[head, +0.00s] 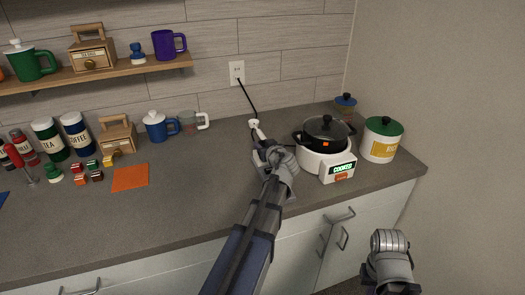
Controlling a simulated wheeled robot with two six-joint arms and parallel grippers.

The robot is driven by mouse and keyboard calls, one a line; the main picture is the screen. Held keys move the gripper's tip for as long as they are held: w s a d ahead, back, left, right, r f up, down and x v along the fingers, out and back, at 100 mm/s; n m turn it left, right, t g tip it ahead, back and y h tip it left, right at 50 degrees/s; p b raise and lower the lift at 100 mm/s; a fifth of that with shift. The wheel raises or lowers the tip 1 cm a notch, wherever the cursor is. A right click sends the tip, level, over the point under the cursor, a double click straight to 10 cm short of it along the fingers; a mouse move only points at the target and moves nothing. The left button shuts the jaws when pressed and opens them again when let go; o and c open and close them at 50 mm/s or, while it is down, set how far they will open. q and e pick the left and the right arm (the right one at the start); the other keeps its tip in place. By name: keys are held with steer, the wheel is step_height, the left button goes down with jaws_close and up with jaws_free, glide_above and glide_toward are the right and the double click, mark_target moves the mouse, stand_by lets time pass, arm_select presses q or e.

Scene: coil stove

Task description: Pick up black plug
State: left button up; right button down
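A black plug (240,81) appears to sit in the white wall outlet (237,70), with a black cord (249,98) running down from it to the counter. My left gripper (256,128) is over the counter below the outlet, near the lower end of the cord. Small pale parts show at its tip; I cannot tell whether the fingers are open or shut, or whether they touch the cord. My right gripper (389,241) is at the lower right, in front of the counter and away from the plug. Its fingers cannot be made out.
A white cooker (325,162) with a black lidded pot (326,133) stands right of my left gripper. A yellow-labelled canister (381,140) is farther right. A clear mug (191,122) and blue mug (156,126) stand left. The counter's front middle is clear.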

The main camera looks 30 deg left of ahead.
mark_target(262, 142)
arm_select(q)
jaws_close()
steer(key=shift+r, duration=0.1)
stand_by(0.3)
step_height(262, 142, up, 10)
steer(key=p, duration=1)
